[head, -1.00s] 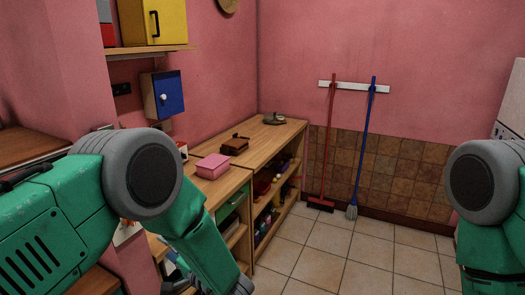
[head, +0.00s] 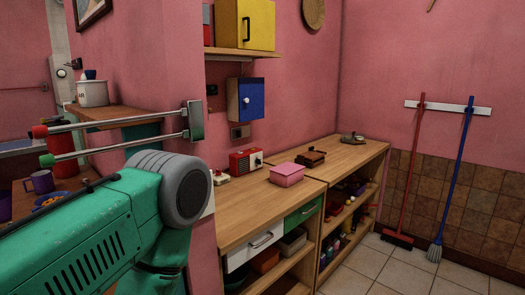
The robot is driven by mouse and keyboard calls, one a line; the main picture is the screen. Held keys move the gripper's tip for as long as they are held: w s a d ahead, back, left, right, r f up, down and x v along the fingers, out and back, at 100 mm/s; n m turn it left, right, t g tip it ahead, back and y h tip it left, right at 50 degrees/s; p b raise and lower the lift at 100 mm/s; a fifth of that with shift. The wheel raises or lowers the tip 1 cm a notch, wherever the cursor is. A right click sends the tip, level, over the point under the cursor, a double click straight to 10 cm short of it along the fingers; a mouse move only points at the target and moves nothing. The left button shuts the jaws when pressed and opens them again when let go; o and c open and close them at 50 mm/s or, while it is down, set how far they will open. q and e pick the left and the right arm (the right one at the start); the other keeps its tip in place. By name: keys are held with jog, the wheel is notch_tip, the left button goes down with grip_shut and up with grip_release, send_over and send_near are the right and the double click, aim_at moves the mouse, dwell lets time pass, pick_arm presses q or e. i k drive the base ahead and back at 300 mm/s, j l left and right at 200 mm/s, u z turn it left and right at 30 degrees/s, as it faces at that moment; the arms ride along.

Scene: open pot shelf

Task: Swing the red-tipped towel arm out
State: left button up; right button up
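The red-tipped towel arm (head: 115,119) is a thin metal rod at the left of the head view. It runs from a wall bracket (head: 195,121) leftward to its red tip (head: 39,132). A green-tipped rod (head: 120,146) hangs just below it, also pointing left from the same bracket. Part of another rod (head: 15,151) shows at the left edge. My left arm crosses the lower left below the rods, but its gripper is out of view. My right gripper is also out of view.
A wooden shelf (head: 118,116) with a white pot (head: 92,93) is behind the rods. A counter (head: 240,212) with a red radio (head: 246,160) and a pink box (head: 287,174) stands right of the bracket. Free floor (head: 385,272) shows at lower right.

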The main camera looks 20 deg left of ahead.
aim_at(40, 132)
jog(key=u, duration=1.45)
jog(key=i+j+z, duration=0.1)
jog(key=z, duration=0.25)
jog(key=j, duration=0.1)
